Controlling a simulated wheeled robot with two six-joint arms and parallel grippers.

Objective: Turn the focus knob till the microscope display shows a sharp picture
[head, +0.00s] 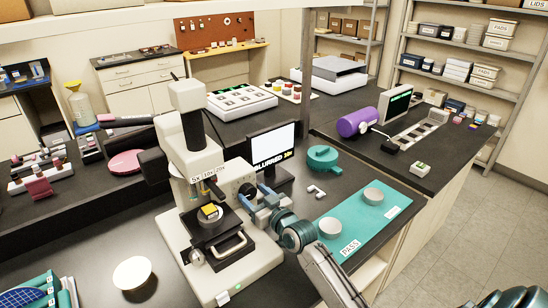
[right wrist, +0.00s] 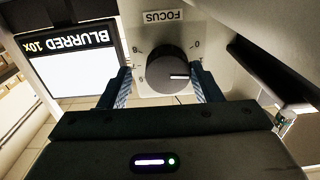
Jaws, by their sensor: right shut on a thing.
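The white microscope (head: 186,98) stands on the dark bench, with a small yellow sample (head: 210,211) on its stage. The microscope display (head: 272,146) behind it reads "BLURRED"; it also shows, upside down, in the right wrist view (right wrist: 75,75) as "BLURRED 10x". The dark round focus knob (right wrist: 167,70) is on the microscope's side under a "FOCUS" label, its white pointer line toward the right of that view. My right gripper (head: 258,198) is shut on the knob, one blue finger on each side; its fingers also show in the wrist view (right wrist: 163,88).
A teal mat (head: 345,238) marked "PASS" with round grey pieces lies right of my right gripper.

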